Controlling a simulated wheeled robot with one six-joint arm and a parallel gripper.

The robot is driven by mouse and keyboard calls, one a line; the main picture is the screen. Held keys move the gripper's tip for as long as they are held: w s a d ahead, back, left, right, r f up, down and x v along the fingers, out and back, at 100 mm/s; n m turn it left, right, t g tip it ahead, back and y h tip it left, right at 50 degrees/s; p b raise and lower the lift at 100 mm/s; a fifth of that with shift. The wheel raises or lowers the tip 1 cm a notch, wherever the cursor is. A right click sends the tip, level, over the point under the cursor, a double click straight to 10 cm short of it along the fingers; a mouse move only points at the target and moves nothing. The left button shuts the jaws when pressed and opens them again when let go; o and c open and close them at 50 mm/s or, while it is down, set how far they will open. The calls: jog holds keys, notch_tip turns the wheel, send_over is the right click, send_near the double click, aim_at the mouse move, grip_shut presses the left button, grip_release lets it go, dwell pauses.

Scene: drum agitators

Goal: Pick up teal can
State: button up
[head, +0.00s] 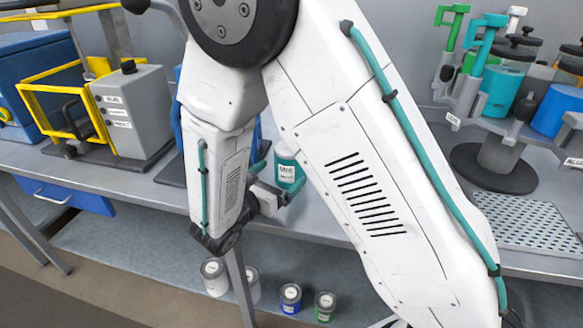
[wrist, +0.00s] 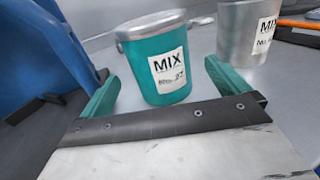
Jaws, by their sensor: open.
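The teal can (wrist: 158,68) stands upright on the grey bench with a silver lid and a white label reading MIX. In the head view the teal can (head: 289,170) shows partly, between my arm links. My gripper (wrist: 160,85) is open in the wrist view, with one teal finger to the left of the can and the other to its right. The can lies just beyond or between the fingertips, and I cannot tell exactly how deep. In the head view my gripper (head: 278,187) is beside the can, partly hidden by my arm.
A silver can (wrist: 246,35) labelled MIX stands to the right of the teal can. A blue structure (wrist: 40,60) rises close on the left. A grey machine with a yellow frame (head: 130,108) and a rack with a round black base (head: 494,168) stand on the bench (head: 150,190).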

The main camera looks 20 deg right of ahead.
jog(key=x, duration=0.6)
jog(key=c, duration=1.2)
jog(key=shift+a, duration=0.1)
jog(key=shift+c, duration=0.7)
jog(key=shift+r, duration=0.1)
